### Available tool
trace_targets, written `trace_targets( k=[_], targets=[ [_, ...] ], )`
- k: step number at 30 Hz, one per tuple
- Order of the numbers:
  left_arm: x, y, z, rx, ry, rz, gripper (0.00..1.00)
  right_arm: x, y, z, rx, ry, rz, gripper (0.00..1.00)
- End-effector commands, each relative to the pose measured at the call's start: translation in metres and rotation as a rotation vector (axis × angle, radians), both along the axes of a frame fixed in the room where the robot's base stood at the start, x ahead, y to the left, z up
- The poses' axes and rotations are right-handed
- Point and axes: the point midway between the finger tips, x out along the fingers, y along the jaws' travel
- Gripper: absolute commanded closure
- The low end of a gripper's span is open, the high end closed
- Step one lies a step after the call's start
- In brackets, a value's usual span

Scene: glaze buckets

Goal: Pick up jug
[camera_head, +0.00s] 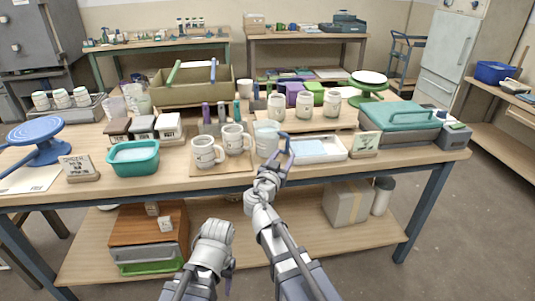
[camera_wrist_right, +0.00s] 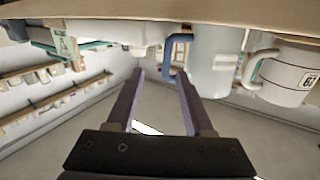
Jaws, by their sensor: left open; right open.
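The jug (camera_head: 266,139) is pale and translucent, with a blue handle on its right side, and stands upright near the table's front edge. My right gripper (camera_head: 284,144) is open and empty at the jug's handle side. In the right wrist view the jug (camera_wrist_right: 214,62) appears upside down, its blue handle (camera_wrist_right: 176,55) just beyond the tips of my open right gripper (camera_wrist_right: 160,73). The handle looks nearer the right finger; I cannot tell whether they touch. My left gripper (camera_head: 230,270) is low in front of the table, away from the jug, partly hidden by its arm.
Two white printed mugs (camera_head: 207,153) stand on a board left of the jug. A white tray (camera_head: 318,150) lies close on the right, with a small sign (camera_head: 365,144) beyond it. Jars (camera_head: 277,106) stand behind. A teal tub (camera_head: 134,158) is farther left.

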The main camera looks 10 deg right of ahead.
Motion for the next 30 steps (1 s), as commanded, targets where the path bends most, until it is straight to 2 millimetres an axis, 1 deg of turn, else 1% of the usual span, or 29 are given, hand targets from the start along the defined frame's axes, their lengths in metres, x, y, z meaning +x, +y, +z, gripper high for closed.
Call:
trace_targets(
  k=[1, 3, 8, 15, 22, 26, 30],
  targets=[
    [0.0, 0.0, -0.007, 0.0, 0.0, 0.0, 0.5, 0.003, 0.002, -0.003, -0.001, -0.018, 0.011, 0.48],
    [0.0, 0.0, -0.008, 0.0, 0.0, 0.0, 0.5, 0.005, 0.003, -0.002, 0.0, -0.033, 0.021, 0.48],
    [0.0, 0.0, -0.006, 0.0, 0.0, 0.0, 0.5, 0.007, 0.003, 0.001, 0.0, -0.039, 0.025, 0.48],
    [0.0, 0.0, -0.006, 0.0, 0.0, 0.0, 0.5, 0.027, -0.007, 0.001, 0.001, -0.038, 0.023, 0.48],
    [0.0, 0.0, -0.006, 0.0, 0.0, 0.0, 0.5, 0.032, -0.011, 0.001, 0.001, -0.037, 0.023, 0.48],
    [0.0, 0.0, -0.004, 0.0, 0.0, 0.0, 0.5, 0.046, -0.015, 0.003, 0.001, -0.037, 0.022, 0.48],
    [0.0, 0.0, -0.004, 0.0, 0.0, 0.0, 0.5, 0.066, -0.024, 0.003, 0.001, -0.037, 0.021, 0.48]
  ],
)
